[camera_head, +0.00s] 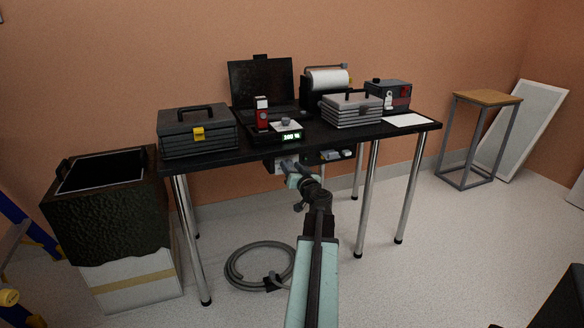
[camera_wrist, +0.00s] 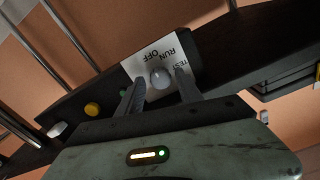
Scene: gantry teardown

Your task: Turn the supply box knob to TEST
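The supply box (camera_head: 272,165) hangs under the front edge of the black table and is partly hidden by my gripper (camera_head: 292,176). In the wrist view its pale label plate (camera_wrist: 140,63) appears upside down, with RUN, OFF and TEST printed around a round grey knob (camera_wrist: 160,78). TEST is at the right, partly covered by a finger. I cannot tell where the knob points. My gripper (camera_wrist: 159,84) is open, with one finger on each side of the knob in the picture. I cannot tell whether the fingers touch it.
A yellow button (camera_wrist: 92,109) and a small green light (camera_wrist: 123,92) are beside the plate. The table (camera_head: 225,153) bears toolboxes, a laptop and a lit display. Chrome table legs (camera_head: 367,200) stand to the right, and a coiled hose (camera_head: 232,267) lies on the floor.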

